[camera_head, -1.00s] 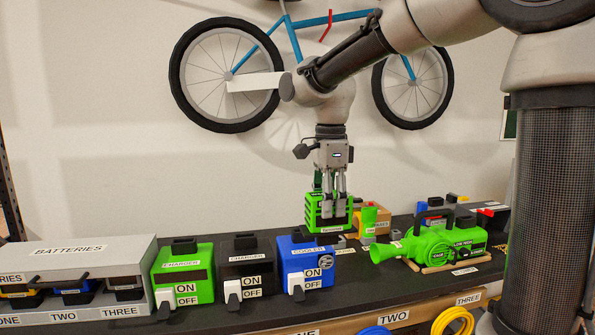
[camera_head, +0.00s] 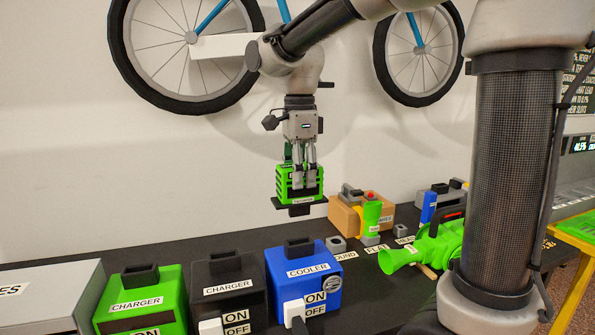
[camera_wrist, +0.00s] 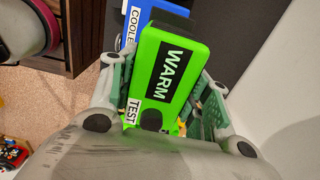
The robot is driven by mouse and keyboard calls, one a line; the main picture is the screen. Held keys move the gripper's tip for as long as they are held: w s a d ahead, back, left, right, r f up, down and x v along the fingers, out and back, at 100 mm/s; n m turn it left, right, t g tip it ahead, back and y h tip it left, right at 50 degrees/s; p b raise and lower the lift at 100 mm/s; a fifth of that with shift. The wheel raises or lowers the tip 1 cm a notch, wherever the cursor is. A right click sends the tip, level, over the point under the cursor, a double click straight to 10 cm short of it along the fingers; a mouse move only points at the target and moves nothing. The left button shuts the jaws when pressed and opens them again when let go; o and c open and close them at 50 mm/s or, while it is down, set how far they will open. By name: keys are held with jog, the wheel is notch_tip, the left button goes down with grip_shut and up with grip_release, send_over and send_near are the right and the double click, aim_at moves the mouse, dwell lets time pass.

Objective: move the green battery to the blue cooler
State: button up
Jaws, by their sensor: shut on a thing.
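The green battery (camera_head: 298,184) hangs in my gripper (camera_head: 299,166) above the dark bench, behind the blue cooler in the head view. In the wrist view the battery (camera_wrist: 167,75) sits between both fingers, and its label reads "WARM". The fingers are shut on its sides. The blue cooler (camera_head: 289,277), labelled "COOLER", stands on the bench with a black socket on top and an ON/OFF switch in front. Part of the cooler (camera_wrist: 131,22) shows beyond the battery in the wrist view. The battery is apart from the cooler.
A black charger (camera_head: 229,287) and a green charger (camera_head: 138,302) stand left of the cooler. A green blower (camera_head: 428,248) lies to the right, partly hidden by my column. A wooden block (camera_head: 346,216) with a red button stands behind. The bench behind the chargers is clear.

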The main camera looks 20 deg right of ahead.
aim_at(299, 215)
jog(key=shift+f, duration=2.9)
jog(key=shift+f, duration=2.3)
jog(key=o, duration=1.5)
notch_tip(299, 215, up, 12)
jog(key=shift+r, duration=0.1)
